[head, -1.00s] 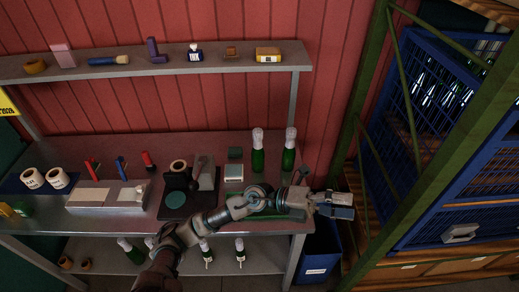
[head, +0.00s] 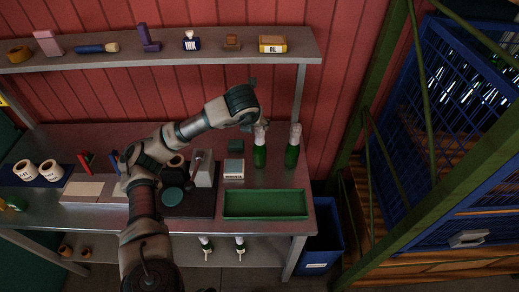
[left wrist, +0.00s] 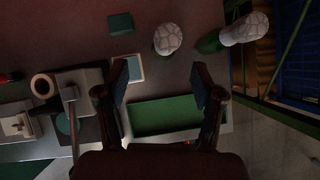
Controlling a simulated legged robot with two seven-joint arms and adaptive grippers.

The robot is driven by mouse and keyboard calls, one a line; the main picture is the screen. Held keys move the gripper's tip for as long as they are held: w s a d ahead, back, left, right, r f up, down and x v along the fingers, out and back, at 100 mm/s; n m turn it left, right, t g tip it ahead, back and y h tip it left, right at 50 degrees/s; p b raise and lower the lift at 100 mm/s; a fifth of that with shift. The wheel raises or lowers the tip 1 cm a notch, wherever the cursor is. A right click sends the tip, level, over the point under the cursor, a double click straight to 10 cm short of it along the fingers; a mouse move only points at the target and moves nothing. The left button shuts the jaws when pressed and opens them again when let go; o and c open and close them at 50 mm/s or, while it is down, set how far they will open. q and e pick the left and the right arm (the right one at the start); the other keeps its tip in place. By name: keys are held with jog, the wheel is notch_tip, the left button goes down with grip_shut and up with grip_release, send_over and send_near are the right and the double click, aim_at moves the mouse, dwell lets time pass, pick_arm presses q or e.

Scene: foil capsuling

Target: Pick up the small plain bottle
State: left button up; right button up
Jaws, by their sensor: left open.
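Two green bottles with white tops stand on the bench, the left bottle (head: 260,156) and the right bottle (head: 293,150). I cannot tell which is the small plain one. My left gripper is open and empty, its fingers apart in the left wrist view (left wrist: 161,80). In that view the left bottle's white top (left wrist: 168,39) lies beyond the gap between the fingers, and the right bottle's white top (left wrist: 246,27) is farther right. In the head view my left arm reaches over the bench to near the left bottle's top; its fingertips are not clear there. My right gripper is not in view.
An empty green tray (head: 265,204) lies at the bench's front right. A dark green block (head: 236,146) and a pale box (head: 233,169) stand left of the bottles. The wall shelf (head: 220,59) holds several small items. More bottles (head: 240,246) are on the lower shelf.

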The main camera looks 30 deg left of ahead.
aim_at(260, 131)
pick_arm(q)
jog(key=x, duration=0.3)
jog(key=p+x, duration=0.1)
jog(key=x, duration=0.6)
jog(key=shift+w+d+f, duration=0.25)
jog(key=shift+w+d, duration=0.1)
grip_shut()
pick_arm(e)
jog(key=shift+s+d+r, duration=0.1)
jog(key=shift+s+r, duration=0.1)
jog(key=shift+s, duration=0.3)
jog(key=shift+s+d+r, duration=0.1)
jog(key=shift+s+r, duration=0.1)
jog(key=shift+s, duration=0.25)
